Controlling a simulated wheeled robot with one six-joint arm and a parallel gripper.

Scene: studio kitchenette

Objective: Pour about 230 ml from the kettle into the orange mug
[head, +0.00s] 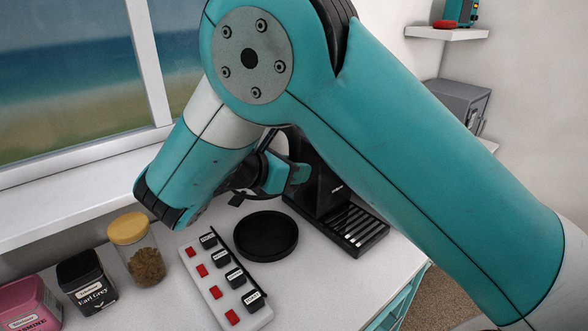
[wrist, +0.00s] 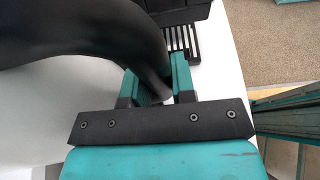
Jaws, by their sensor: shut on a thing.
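My gripper (wrist: 157,84) is shut on the black curved handle (wrist: 120,38) of the kettle in the wrist view. A smooth pale grey surface below the handle looks like the kettle's body, but its edges are cut off. In the head view my arm hides nearly all of the kettle, and only part of my gripper (head: 292,178) shows past the arm, near the coffee machine. I cannot tell the kettle's tilt or its spout position. The orange mug does not show in either view.
A bare black round base (head: 266,236) lies on the white counter beside a power strip (head: 222,290) with labelled plugs. A black coffee machine (head: 335,205) stands behind. A yellow-lidded jar (head: 137,250), a black tea tin (head: 88,283) and a pink tin (head: 32,305) stand left, below the window.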

